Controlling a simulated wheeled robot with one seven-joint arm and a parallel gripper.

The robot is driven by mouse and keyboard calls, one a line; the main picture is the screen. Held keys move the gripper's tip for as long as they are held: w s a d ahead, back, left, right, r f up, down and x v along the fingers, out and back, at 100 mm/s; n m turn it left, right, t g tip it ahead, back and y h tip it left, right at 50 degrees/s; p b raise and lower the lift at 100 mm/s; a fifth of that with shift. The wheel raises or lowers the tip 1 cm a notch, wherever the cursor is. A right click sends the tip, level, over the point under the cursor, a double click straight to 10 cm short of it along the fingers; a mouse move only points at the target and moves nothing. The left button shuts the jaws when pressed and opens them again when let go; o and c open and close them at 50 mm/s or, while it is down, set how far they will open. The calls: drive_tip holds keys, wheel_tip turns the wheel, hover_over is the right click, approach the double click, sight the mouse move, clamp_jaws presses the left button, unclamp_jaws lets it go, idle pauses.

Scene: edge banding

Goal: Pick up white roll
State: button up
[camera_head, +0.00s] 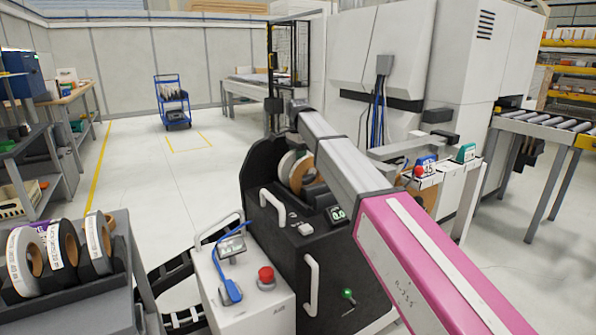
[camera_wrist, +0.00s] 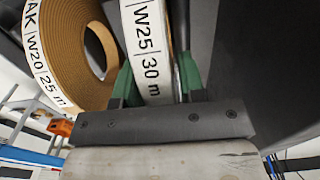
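The white roll (camera_wrist: 150,50), labelled W25 30 m, stands on edge between the two green fingers of my gripper (camera_wrist: 158,80) in the wrist view. The fingers are on either side of its rim, close to it; whether they press on it I cannot tell. A brown roll (camera_wrist: 72,50), with a white label reading W20 25 m, is just left of the left finger. In the head view a white roll (camera_head: 287,165) and a brown roll (camera_head: 301,173) sit in the black machine. My gripper is hidden there behind the machine and my arm.
A grey cart (camera_head: 75,305) at the lower left holds several labelled rolls. A white control box (camera_head: 245,300) with a red button stands before the black machine (camera_head: 280,235). A blue trolley (camera_head: 172,100) is far back. The floor between is clear.

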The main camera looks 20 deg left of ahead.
clamp_jaws()
drive_tip(key=shift+r, duration=0.15)
